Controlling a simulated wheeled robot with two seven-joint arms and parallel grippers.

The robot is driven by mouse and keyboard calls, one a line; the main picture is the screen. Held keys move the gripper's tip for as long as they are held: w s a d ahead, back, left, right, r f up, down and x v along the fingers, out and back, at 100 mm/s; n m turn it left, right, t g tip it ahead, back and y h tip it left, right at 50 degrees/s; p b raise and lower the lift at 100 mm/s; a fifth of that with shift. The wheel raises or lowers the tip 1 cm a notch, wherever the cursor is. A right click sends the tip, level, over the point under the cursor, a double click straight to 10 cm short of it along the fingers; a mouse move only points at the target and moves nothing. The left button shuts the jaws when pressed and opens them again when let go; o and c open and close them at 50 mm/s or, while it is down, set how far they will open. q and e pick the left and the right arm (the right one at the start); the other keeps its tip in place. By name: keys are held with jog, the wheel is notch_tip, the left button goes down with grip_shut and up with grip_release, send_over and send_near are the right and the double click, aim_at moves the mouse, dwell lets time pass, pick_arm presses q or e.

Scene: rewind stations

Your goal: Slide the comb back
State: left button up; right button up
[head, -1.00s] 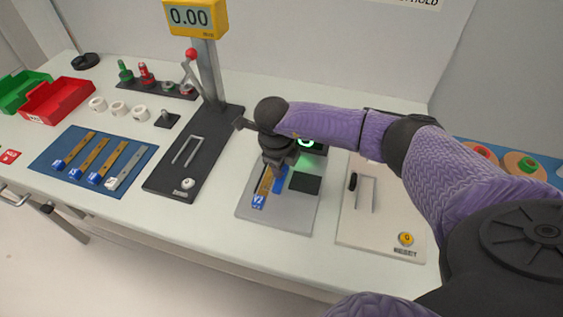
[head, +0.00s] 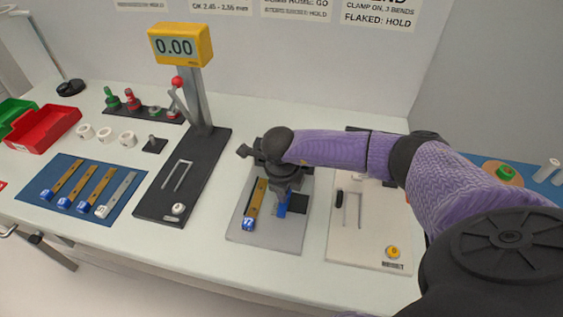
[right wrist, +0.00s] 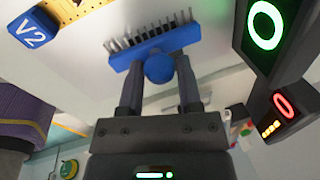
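The blue comb (right wrist: 150,50) with a row of metal pins is in my right gripper, whose two fingers (right wrist: 159,88) are on its round blue knob. In the head view the comb (head: 283,207) shows as a small blue piece below my right gripper (head: 286,190), over the grey plate (head: 262,237). A brass strip (head: 256,199) with a blue end marked V2 (head: 248,224) lies on the plate, left of the comb. The comb appears apart from the strip. My left gripper is not in view.
A black gauge stand (head: 160,203) with a yellow 0.00 display is to the left. A pale board (head: 370,235) with a yellow button is to the right. A blue mat (head: 125,210) with several strips is further left. My right arm hides the plate's back.

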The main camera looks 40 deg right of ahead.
aim_at(284, 205)
jog(key=o, duration=0.4)
jog(key=shift+s+d, duration=0.15)
jog(key=shift+s, duration=0.05)
jog(key=r+p, duration=0.1)
jog(key=r, duration=0.2)
jog(key=a+r, duration=0.1)
jog(key=r, duration=0.2)
jog(key=r+p, duration=0.1)
jog(key=r, duration=0.2)
jog(key=shift+s+a+r+p, duration=0.3)
jog(key=shift+s+a+r, duration=0.05)
jog(key=shift+s+a, duration=0.05)
